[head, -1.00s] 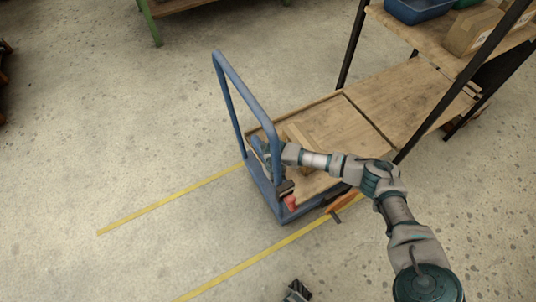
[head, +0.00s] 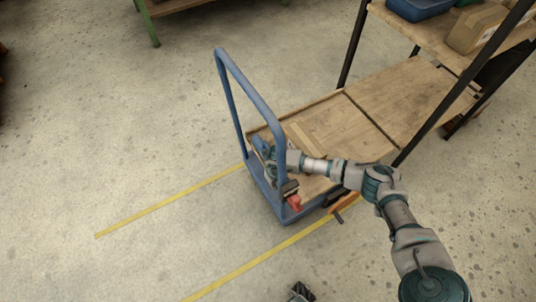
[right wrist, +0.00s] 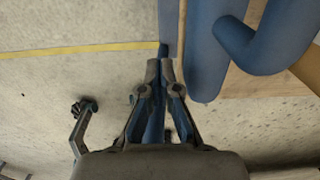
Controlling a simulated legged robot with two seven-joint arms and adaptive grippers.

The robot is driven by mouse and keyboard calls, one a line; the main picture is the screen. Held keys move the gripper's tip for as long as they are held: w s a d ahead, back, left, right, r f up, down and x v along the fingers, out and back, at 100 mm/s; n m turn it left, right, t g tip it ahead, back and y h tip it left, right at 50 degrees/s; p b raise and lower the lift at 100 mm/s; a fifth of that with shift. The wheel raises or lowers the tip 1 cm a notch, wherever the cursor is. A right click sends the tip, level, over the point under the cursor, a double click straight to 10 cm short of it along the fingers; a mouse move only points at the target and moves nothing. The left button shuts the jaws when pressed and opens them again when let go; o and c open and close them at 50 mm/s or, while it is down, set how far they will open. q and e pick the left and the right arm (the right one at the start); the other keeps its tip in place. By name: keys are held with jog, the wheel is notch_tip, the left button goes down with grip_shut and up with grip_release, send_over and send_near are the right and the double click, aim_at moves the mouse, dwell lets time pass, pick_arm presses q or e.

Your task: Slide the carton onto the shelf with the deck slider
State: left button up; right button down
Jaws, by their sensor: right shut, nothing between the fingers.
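The blue cart (head: 246,84) has a tall handle and a wooden deck (head: 345,136). A pale wooden strip or flat tan piece (head: 308,138) lies on the deck behind the handle; I cannot tell whether it is the slider or part of the carton. The deck meets the lower wooden shelf (head: 410,92) at a dark seam. My right gripper (head: 268,158) is at the cart's handle end, partly hidden by the blue post. In the right wrist view it (right wrist: 166,65) is shut and empty, its tips beside or against blue tubing. A dark part at the bottom, likely my left gripper (head: 298,292), barely shows.
A carton (head: 476,30) and a blue bin (head: 418,8) stand on the upper shelf. Black shelf uprights (head: 353,45) flank the boards. A red knob (head: 294,202) and an orange piece (head: 345,203) sit low on the cart. Yellow floor lines (head: 170,201) run left; the floor there is clear.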

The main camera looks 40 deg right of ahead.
jog(key=shift+f, duration=0.45)
jog(key=shift+d, duration=0.15)
jog(key=shift+s+d+r, duration=0.1)
jog(key=shift+s+d, duration=0.05)
jog(key=shift+d, duration=0.5)
jog(key=shift+s+d, duration=0.15)
jog(key=shift+d, duration=0.45)
jog(key=shift+s+d, duration=0.2)
jog(key=shift+d, duration=0.6)
jog(key=shift+s+d, duration=0.2)
jog(key=shift+d, duration=0.65)
jog(key=shift+s+d, duration=0.2)
jog(key=shift+d, duration=0.6)
jog(key=shift+s+d, duration=0.25)
jog(key=shift+d, duration=0.65)
jog(key=shift+s+d, duration=0.2)
jog(key=shift+d, duration=0.65)
jog(key=shift+s+d, duration=0.25)
jog(key=shift+d, duration=0.65)
jog(key=shift+d, duration=0.1)
